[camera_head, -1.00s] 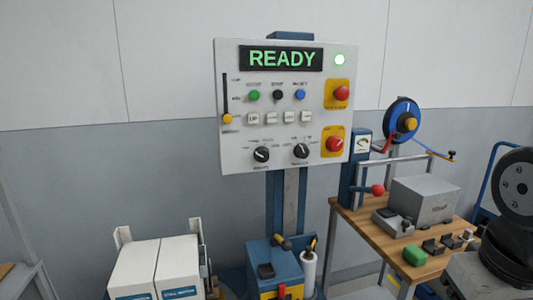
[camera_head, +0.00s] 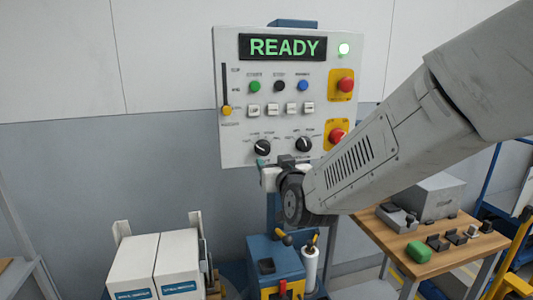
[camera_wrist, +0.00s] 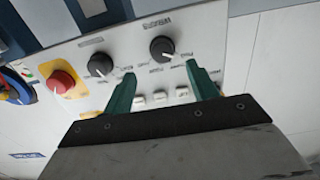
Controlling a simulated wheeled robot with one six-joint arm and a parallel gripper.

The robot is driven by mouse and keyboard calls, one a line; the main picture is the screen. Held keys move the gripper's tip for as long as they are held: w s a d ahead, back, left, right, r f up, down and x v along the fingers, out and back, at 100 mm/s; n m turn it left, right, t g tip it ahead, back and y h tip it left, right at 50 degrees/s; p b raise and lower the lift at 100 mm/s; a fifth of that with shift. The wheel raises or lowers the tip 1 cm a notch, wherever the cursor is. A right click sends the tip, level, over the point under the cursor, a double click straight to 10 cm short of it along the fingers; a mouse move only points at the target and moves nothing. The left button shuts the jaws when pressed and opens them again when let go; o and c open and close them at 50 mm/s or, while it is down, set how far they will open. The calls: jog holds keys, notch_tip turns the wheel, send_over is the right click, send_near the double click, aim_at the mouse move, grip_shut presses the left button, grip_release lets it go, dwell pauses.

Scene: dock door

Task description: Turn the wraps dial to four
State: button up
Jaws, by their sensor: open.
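The wraps dial is a round black knob (camera_head: 262,147) with a white pointer mark, low on the left of the white control panel (camera_head: 232,140). In the wrist view the panel appears upside down, with "WRAPS" lettered above the dial (camera_wrist: 162,48) in the picture. Its white mark points down and slightly right there; the position labels are too small to read surely. My gripper (camera_wrist: 163,85) is open and empty. Its green fingers stand left and right in that view, with the dial beyond the gap between the tips. In the head view my gripper (camera_head: 262,163) is just below the dial.
A second black dial (camera_head: 303,144) sits close by on the right. Red buttons on yellow plates (camera_head: 345,85), coloured buttons, white keys (camera_head: 272,110) and a yellow-knobbed slider (camera_head: 226,111) surround it. White boxes (camera_head: 135,265) and a wooden table (camera_head: 455,260) stand lower down.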

aim_at(264, 150)
jog(key=x, duration=0.8)
jog(key=shift+a+r, duration=0.2)
jog(key=c, duration=1)
